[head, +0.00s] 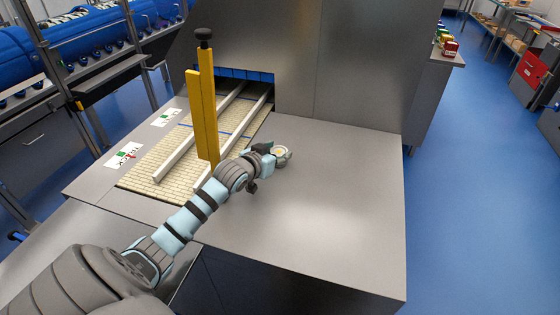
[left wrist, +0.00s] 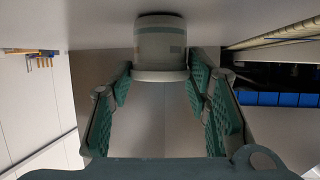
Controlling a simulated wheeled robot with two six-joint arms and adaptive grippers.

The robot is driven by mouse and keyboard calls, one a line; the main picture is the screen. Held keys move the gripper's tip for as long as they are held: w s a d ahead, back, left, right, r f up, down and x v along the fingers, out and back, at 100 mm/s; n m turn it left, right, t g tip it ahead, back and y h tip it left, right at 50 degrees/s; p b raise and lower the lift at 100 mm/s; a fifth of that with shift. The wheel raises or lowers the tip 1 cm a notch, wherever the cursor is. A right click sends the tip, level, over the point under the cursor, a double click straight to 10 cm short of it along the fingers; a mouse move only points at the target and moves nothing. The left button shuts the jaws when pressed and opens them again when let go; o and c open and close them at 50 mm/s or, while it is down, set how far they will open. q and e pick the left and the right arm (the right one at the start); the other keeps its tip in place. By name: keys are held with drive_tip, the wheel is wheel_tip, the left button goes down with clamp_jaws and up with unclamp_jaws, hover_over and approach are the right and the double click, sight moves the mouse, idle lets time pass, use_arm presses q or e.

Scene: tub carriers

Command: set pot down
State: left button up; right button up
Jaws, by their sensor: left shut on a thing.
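The pot (head: 280,149) is small and pale with a yellowish top. It is at the end of my left arm, over the bare steel counter, to the right of the conveyor belt. My left gripper (head: 279,153) is shut on it from the near left side. In the left wrist view the pot (left wrist: 160,45) shows as a pale, banded cylinder between the green-padded fingers (left wrist: 160,75). Its base is at or very close to the grey surface; I cannot tell if it touches. My right gripper is not in view.
A slatted conveyor belt (head: 143,181) with white rails (head: 185,151) runs into a steel hood (head: 345,60). A yellow post (head: 207,105) with a black knob stands by the belt. The counter (head: 340,215) is clear to the right, ending at its right edge.

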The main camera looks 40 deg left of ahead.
use_arm(q)
drive_tip(key=shift+s, duration=0.1)
drive_tip(key=shift+p, duration=0.3)
drive_tip(key=o, duration=0.7)
drive_tip(key=shift+w+f, duration=0.1)
drive_tip(key=shift+w, duration=0.2)
drive_tip(key=o, duration=0.5)
drive_tip(key=shift+w, duration=0.15)
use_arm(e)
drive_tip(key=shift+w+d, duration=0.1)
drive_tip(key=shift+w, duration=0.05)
use_arm(q)
drive_tip(key=shift+s, duration=0.2)
